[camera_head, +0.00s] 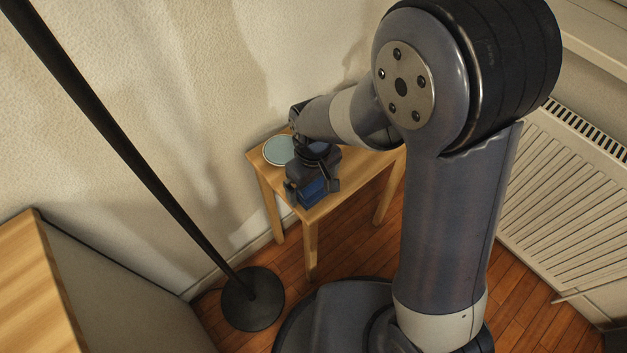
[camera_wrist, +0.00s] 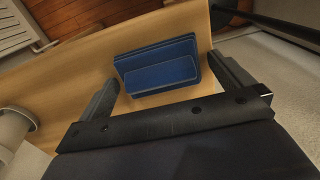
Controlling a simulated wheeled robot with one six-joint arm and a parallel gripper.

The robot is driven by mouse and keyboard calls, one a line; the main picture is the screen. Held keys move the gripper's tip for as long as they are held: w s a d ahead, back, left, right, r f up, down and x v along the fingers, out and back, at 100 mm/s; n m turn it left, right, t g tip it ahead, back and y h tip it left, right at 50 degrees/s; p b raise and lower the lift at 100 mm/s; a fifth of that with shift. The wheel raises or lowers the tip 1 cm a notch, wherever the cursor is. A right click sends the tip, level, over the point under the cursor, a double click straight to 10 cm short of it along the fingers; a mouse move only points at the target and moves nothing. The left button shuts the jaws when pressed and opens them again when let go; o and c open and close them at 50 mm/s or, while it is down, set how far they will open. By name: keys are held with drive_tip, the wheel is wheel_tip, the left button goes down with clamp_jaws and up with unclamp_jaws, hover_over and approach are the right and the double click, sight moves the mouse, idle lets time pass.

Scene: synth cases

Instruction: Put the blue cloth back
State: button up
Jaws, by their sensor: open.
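The blue cloth (camera_wrist: 160,68) is folded into a flat stack and lies on the small wooden table. In the wrist view it sits between the two open fingers of my gripper (camera_wrist: 167,84), with bare wood showing at its left side. In the head view the cloth (camera_head: 311,192) shows just below my gripper (camera_head: 312,188), near the table's front edge, partly hidden by the fingers. My gripper is open and points down over the cloth. I cannot tell whether a finger touches it.
A pale round plate (camera_head: 279,151) lies on the small table (camera_head: 267,178), left of my gripper. A black pole on a round base (camera_head: 252,299) stands left of the table. A radiator (camera_head: 567,180) is at the right. A wooden-topped cabinet (camera_head: 35,290) is at the lower left.

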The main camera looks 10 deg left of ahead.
drive_tip(key=shift+r, duration=0.1)
wheel_tip(320, 180, up, 12)
drive_tip(key=p, duration=0.3)
idle(0.3)
wheel_tip(320, 180, down, 13)
drive_tip(key=b, duration=0.3)
drive_tip(key=shift+r+p, duration=0.55)
drive_tip(key=shift+r, duration=1.8)
drive_tip(key=shift+f, duration=0.1)
